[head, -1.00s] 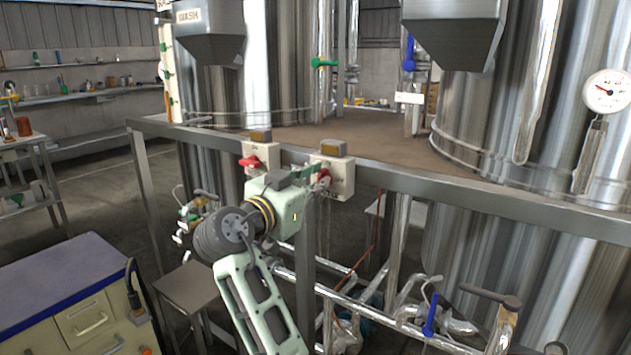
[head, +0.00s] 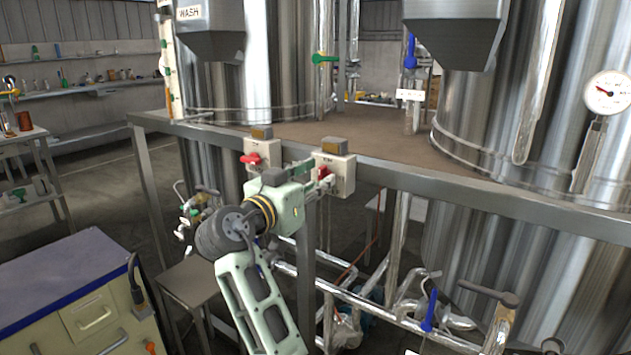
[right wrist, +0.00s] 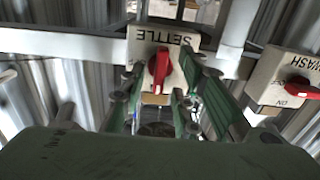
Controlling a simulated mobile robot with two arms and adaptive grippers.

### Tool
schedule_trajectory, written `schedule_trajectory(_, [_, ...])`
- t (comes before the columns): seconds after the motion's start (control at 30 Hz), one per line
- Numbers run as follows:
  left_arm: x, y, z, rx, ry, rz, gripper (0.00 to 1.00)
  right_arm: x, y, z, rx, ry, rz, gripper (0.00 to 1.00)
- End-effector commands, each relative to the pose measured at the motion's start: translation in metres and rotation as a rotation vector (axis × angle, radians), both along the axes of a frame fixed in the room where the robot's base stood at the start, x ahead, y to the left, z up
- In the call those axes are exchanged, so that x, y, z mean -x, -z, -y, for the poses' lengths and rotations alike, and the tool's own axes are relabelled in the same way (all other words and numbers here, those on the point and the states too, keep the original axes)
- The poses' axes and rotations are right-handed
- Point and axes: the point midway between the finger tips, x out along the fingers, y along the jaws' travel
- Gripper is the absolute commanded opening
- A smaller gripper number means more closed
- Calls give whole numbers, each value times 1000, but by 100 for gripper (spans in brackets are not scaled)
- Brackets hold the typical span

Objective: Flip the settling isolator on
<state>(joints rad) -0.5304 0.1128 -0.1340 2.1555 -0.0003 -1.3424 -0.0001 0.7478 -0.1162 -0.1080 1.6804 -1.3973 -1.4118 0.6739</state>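The settling isolator is a cream box (head: 343,178) with a red handle (head: 323,173), fixed to the grey rail. In the right wrist view its "SETTLE" label (right wrist: 165,36) appears upside down, and its red handle (right wrist: 159,70) stands upright in the picture. My right gripper (head: 315,176) is right in front of this box. In the right wrist view its fingers (right wrist: 160,88) are apart, one on each side of the handle, with gaps visible. I cannot tell whether they touch it. My left gripper is not in view.
The wash isolator (head: 262,150), with its own red handle, sits just left on the same rail (head: 420,188). Steel tanks (head: 560,110) stand behind. Pipes and a blue-handled valve (head: 430,310) lie below. A drawer cabinet (head: 85,285) stands at lower left.

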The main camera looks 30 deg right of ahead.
Motion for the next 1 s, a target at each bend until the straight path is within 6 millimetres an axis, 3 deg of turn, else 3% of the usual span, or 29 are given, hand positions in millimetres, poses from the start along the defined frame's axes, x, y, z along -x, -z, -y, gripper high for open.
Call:
schedule_trajectory(0.27, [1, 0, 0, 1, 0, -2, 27, 3, 0, -8, 1, -1, 1, 29])
schedule_trajectory(0.7, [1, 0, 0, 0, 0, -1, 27, 27, 0, -66, -1, -2, 0, 29])
schedule_trajectory(1.0, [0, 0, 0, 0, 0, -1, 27, 29, 0, -70, 1, 0, 0, 29])
